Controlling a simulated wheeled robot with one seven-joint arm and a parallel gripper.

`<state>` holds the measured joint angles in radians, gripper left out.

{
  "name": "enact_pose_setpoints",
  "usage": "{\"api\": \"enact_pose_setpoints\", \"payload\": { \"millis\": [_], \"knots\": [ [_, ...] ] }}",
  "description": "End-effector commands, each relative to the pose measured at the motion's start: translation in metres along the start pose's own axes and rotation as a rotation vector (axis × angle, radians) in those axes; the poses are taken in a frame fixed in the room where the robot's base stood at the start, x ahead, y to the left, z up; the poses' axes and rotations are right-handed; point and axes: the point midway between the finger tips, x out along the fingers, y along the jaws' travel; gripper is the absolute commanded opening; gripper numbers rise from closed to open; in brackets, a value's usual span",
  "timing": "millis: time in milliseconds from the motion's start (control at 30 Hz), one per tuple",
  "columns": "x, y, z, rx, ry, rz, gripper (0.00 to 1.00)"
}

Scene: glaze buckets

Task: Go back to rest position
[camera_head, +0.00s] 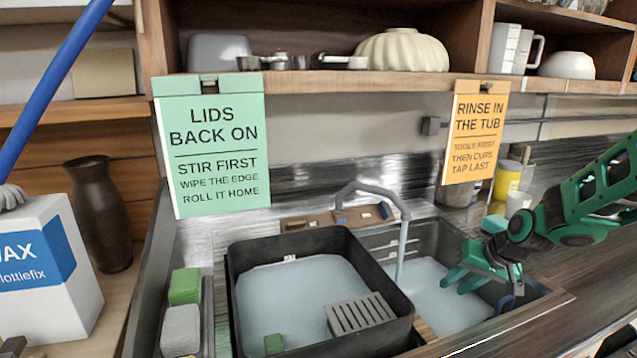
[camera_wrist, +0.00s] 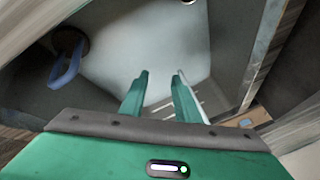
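My gripper (camera_head: 457,280) is over the right basin (camera_head: 425,312) of the sink in the head view, with my green arm reaching in from the right edge. In the wrist view its two green fingers (camera_wrist: 160,88) stand apart with nothing between them, above the pale basin floor (camera_wrist: 150,45). A blue loop-shaped thing (camera_wrist: 68,66) is at the left in the wrist view.
A black tub (camera_head: 407,300) with pale liquid and a grey slatted block stands left of the basin. A faucet (camera_head: 402,245) arches close to my gripper. Green and grey sponges (camera_head: 185,287) lie at left. A shelf (camera_head: 400,82) with two hanging signs runs above. The right counter holds a few cups.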

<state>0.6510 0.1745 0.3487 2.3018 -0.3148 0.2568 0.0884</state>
Motion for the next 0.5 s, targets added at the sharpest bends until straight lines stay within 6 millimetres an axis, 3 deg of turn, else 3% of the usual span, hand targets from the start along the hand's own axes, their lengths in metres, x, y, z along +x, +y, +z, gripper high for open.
{"api": "enact_pose_setpoints", "payload": {
  "millis": [33, 267, 367, 500],
  "knots": [
    [-0.019, 0.008, 0.004, -0.072, -0.006, 0.043, 0.29],
    [-0.099, 0.045, 0.038, -0.309, -0.093, 0.193, 0.29],
    [-0.131, 0.058, 0.063, -0.325, -0.139, 0.241, 0.29],
    [-0.172, 0.073, 0.114, -0.228, -0.21, 0.302, 0.29]
  ]
}}
